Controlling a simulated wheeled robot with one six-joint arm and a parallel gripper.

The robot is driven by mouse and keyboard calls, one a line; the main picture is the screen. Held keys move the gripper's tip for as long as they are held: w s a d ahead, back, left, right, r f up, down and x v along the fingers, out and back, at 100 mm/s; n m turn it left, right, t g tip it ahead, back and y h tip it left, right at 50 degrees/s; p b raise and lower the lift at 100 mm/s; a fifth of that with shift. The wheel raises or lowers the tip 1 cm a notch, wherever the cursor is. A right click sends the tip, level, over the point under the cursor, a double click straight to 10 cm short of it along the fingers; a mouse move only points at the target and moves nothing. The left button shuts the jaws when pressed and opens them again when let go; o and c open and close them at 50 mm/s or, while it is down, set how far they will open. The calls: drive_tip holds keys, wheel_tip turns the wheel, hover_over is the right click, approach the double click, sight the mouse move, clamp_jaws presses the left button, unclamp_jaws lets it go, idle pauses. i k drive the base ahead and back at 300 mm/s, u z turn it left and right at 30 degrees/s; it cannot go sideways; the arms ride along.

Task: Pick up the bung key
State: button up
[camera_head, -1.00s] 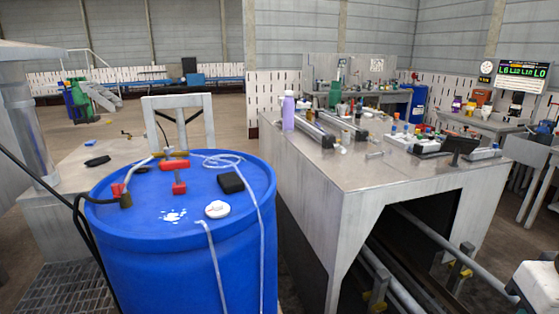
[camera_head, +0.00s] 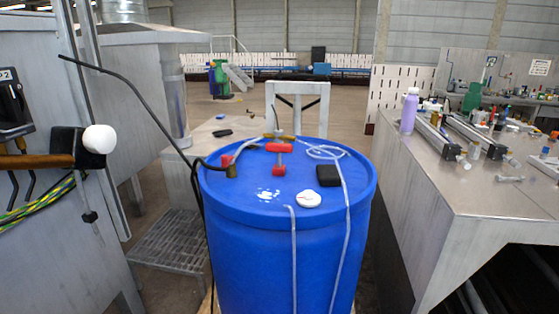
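A red T-shaped tool, which looks like the bung key (camera_head: 279,148), is on top of the blue drum (camera_head: 290,260), toward the back of its lid. Its crossbar is uppermost in the picture and a short red part shows below it. I cannot tell whether it stands upright in a bung or lies flat. A second red piece (camera_head: 226,160) sits beside a brass fitting at the lid's left. My gripper is not in view.
A black box (camera_head: 328,175), a white round cap (camera_head: 309,199) and a clear tube share the lid. A dark hose arcs in from the left. A metal bench (camera_head: 470,190) stands right, a grated step (camera_head: 172,240) left. A white-headed mallet-like object (camera_head: 98,139) is at far left.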

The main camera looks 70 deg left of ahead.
sight(278, 169)
drive_tip(key=z, duration=0.1)
drive_tip(key=k, duration=0.65)
drive_tip(key=u, duration=1.95)
